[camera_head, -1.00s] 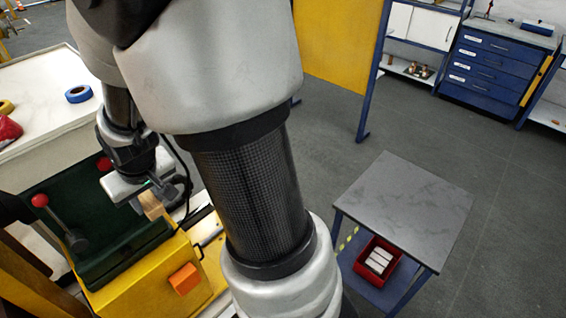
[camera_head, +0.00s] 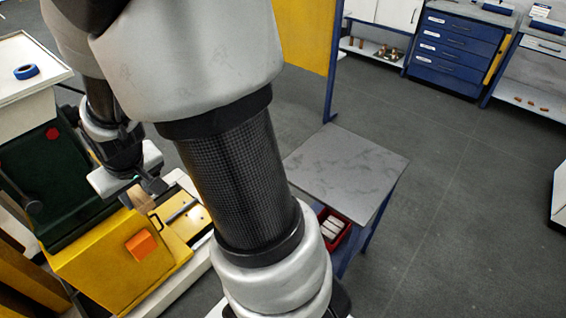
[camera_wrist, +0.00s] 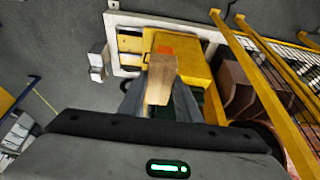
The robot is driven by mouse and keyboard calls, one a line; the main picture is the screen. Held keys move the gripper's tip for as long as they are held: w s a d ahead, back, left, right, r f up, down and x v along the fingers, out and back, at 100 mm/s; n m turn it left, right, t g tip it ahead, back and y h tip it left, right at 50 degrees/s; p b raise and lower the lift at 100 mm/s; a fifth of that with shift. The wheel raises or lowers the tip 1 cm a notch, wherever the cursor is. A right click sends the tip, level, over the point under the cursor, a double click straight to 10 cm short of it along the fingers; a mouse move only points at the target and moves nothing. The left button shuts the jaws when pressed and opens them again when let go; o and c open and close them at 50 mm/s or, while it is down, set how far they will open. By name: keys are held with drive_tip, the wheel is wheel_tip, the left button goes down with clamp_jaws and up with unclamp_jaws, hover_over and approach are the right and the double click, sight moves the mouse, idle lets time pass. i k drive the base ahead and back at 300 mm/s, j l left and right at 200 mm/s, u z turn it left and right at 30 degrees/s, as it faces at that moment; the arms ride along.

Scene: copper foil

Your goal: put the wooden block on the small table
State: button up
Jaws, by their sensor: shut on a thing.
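The wooden block (camera_wrist: 161,80) is light brown and sits between the fingers of my gripper (camera_wrist: 160,98) in the wrist view. In the head view the block (camera_head: 141,199) shows below my gripper (camera_head: 146,188), above the yellow machine. My gripper is shut on it. The small table (camera_head: 345,165) has a grey marbled top and blue legs. It stands to the right of my arm, and its top is bare where it shows. My arm hides part of its left side. The block is well to the left of the table.
A yellow and green machine (camera_head: 105,268) with an orange button (camera_head: 140,246) lies under my gripper. A red bin (camera_head: 331,229) with white pieces is on the table's lower shelf. Blue drawers (camera_head: 455,45) stand at the back. Grey floor right of the table is clear.

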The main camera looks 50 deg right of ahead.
sight(356, 151)
drive_tip(key=k+l, duration=0.2)
drive_tip(key=k, duration=0.2)
drive_tip(key=k+l, duration=0.2)
drive_tip(key=k, duration=0.2)
drive_tip(key=k+l, duration=0.25)
drive_tip(key=l, duration=0.2)
drive_tip(key=k+l, duration=0.25)
drive_tip(key=l, duration=0.65)
drive_tip(key=k+l, duration=0.1)
drive_tip(key=l, duration=0.4)
drive_tip(key=i+l, duration=0.1)
drive_tip(key=l, duration=0.4)
drive_tip(key=i+l, duration=0.1)
drive_tip(key=l, duration=0.35)
drive_tip(key=i+l, duration=0.15)
drive_tip(key=l, duration=0.15)
drive_tip(key=i+l, duration=0.15)
drive_tip(key=l, duration=0.1)
